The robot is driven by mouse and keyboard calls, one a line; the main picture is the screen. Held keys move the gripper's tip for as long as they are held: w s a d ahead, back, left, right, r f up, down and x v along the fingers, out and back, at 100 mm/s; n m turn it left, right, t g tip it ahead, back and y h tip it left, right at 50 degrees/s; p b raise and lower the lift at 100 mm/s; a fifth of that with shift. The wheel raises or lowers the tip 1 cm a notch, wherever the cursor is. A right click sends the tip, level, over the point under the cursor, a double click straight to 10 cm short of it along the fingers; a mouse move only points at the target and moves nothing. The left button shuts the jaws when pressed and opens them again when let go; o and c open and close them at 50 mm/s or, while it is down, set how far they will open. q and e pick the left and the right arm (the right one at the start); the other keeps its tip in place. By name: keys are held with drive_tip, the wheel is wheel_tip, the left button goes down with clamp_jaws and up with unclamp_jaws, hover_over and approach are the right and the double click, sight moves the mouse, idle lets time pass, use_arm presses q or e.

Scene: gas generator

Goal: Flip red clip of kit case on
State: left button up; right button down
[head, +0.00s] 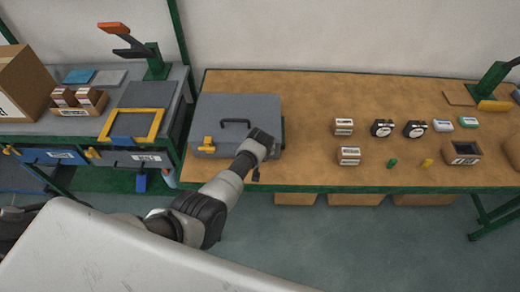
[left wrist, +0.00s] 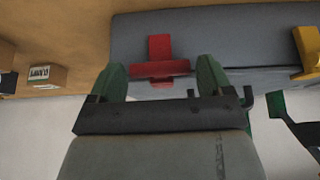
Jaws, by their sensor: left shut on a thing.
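The grey kit case (head: 237,108) lies shut near the left end of the wooden table, its dark handle (head: 235,123) on the lid. The red clip (left wrist: 160,50) sits on the case's front edge in the left wrist view, with a narrow upright part and a wider crossbar. My left gripper (left wrist: 160,72) has its green fingers at either side of the crossbar and is shut on it. In the head view my left gripper (head: 262,139) covers the case's front right corner and hides the red clip. My right gripper is not in view.
A yellow clip (head: 208,145) is on the case's front left, also in the left wrist view (left wrist: 308,48). Several boxes and gauges (head: 382,128) stand to the right. A workbench (head: 120,120) with a yellow frame is at the left. The table between is clear.

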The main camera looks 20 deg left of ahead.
use_arm(q)
drive_tip(key=o, duration=0.8)
drive_tip(key=b+v, duration=0.1)
drive_tip(key=v, duration=0.9)
drive_tip(key=shift+s+d+r, duration=0.15)
drive_tip(key=shift+r, duration=0.2)
